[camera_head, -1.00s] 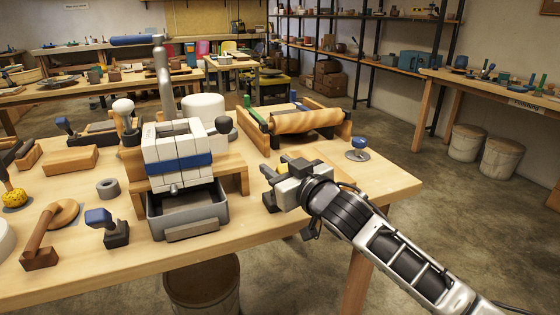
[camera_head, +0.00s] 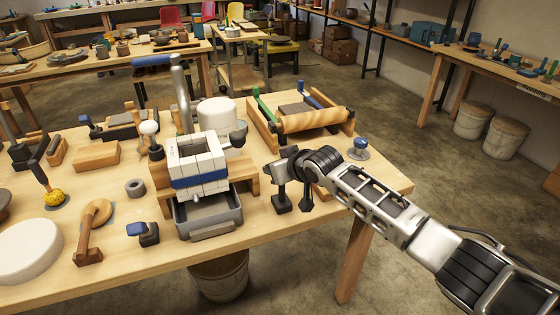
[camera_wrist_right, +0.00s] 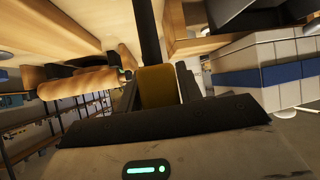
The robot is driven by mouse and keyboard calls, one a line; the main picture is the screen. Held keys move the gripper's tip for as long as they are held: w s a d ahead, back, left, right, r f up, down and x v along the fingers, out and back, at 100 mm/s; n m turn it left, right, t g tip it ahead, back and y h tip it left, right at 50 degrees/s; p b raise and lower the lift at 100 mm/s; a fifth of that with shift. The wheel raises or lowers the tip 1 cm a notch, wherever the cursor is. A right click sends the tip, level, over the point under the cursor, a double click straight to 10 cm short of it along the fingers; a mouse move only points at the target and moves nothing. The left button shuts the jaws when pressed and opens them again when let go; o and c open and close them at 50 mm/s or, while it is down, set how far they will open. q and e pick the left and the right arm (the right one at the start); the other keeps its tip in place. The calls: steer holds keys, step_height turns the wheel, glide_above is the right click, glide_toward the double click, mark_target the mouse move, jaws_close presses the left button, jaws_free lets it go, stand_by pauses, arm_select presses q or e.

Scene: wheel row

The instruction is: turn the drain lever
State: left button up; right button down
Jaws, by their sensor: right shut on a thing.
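My right gripper (camera_head: 277,174) is low over the right part of the workbench, to the right of the white-tiled block. In the right wrist view an olive-yellow piece (camera_wrist_right: 158,86) sits between my fingers, with a dark bar (camera_wrist_right: 148,30) beyond it; I take this for the drain lever. My right gripper is shut on it. In the head view the gripper and wrist hide the lever's handle, and a small black stand (camera_head: 282,201) shows just below. My left gripper is not in view.
The white-tiled block with a blue band (camera_head: 198,180) stands left of my gripper, above a grey tray (camera_head: 209,217). A wooden roller (camera_head: 312,120) lies behind. A blue knob (camera_head: 360,143) stands to the right. A blue-handled piece (camera_head: 143,233) stands at the front.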

steer(key=shift+w+f, duration=0.1)
stand_by(0.4)
steer(key=c, duration=0.9)
jaws_free()
steer(key=shift+c, duration=0.2)
steer(key=v, duration=1.6)
steer(key=shift+w, duration=0.1)
